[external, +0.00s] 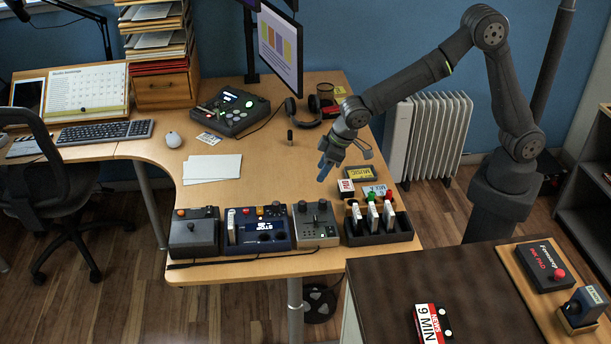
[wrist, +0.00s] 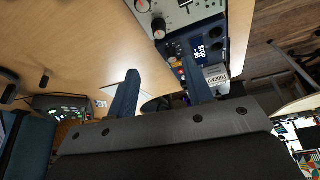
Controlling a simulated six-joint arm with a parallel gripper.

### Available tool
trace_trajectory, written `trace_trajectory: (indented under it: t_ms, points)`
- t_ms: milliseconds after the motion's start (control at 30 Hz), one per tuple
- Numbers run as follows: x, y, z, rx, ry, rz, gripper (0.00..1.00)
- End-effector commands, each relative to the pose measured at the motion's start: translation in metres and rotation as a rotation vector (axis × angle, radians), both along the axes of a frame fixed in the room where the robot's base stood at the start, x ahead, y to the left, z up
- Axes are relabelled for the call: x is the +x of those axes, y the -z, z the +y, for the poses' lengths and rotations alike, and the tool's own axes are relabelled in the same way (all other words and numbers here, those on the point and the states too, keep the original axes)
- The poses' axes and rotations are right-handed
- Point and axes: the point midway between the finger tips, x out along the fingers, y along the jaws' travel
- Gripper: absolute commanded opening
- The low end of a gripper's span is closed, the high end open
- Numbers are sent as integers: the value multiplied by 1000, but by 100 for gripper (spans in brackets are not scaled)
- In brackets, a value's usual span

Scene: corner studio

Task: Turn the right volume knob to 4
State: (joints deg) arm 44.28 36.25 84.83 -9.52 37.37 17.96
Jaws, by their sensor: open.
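The grey control box (external: 317,236) stands at the front of the desk, right of the blue box. It has two small knobs at its back edge and a slider. The one farther from the blue box, which seems to be the right knob (wrist: 143,6), is partly cut off by the frame edge; the other knob (wrist: 158,25) is nearer the blue box. Dial numbers are too small to read. My gripper (external: 325,168) is open and empty, above the desk behind the grey box, touching neither knob.
Small labelled boxes, including a music box (external: 359,173), lie behind that tray. White papers (external: 212,168) lie left on clear desk.

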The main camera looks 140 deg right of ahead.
Motion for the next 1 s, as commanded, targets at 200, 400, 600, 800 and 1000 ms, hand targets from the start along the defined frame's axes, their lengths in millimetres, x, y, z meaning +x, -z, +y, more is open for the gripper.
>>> trace_trajectory:
  t_ms: [200, 400, 600, 800, 1000]
  points:
    - [8, 41, -14, 4, 2, 3, 47]
    - [15, 76, -27, 3, 2, 2, 47]
    - [22, 108, -38, 3, 2, 2, 47]
    - [27, 129, -46, 2, 2, 1, 47]
    - [28, 137, -49, 2, 3, 1, 47]
